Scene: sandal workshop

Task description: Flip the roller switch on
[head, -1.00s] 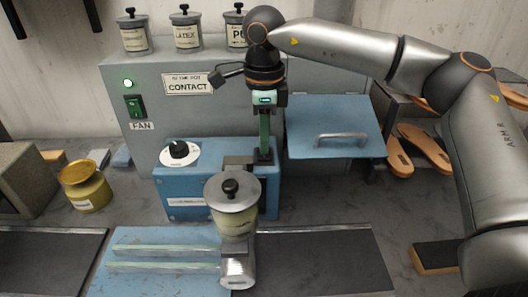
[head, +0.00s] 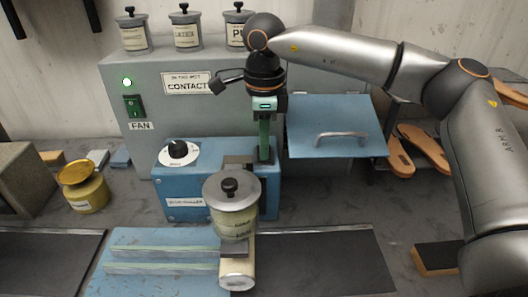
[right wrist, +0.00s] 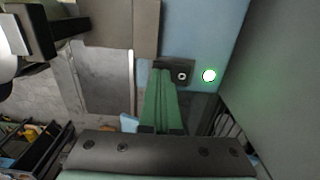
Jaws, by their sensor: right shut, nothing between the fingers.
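The blue roller unit (head: 187,209) stands against the grey cabinet, with a white dial and black knob (head: 179,152) on its top left. A lidded pot (head: 232,200) sits in front of it, above a cream-coloured roller (head: 238,271). My right gripper (head: 265,160) is shut and empty, pointing down at the unit's top right, hiding the switch in the head view. In the right wrist view the dark switch plate (right wrist: 181,76) shows at the green fingertips (right wrist: 162,70); contact is hard to tell. A green lamp (right wrist: 208,75) beside it is lit. My left gripper is out of view.
A green FAN switch (head: 134,105) with a lit lamp (head: 127,82) is on the cabinet. A blue panel with a handle (head: 341,138) is close right of my gripper. A yellow pot (head: 86,190) stands left. Strips lie on the blue board (head: 140,284) in front.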

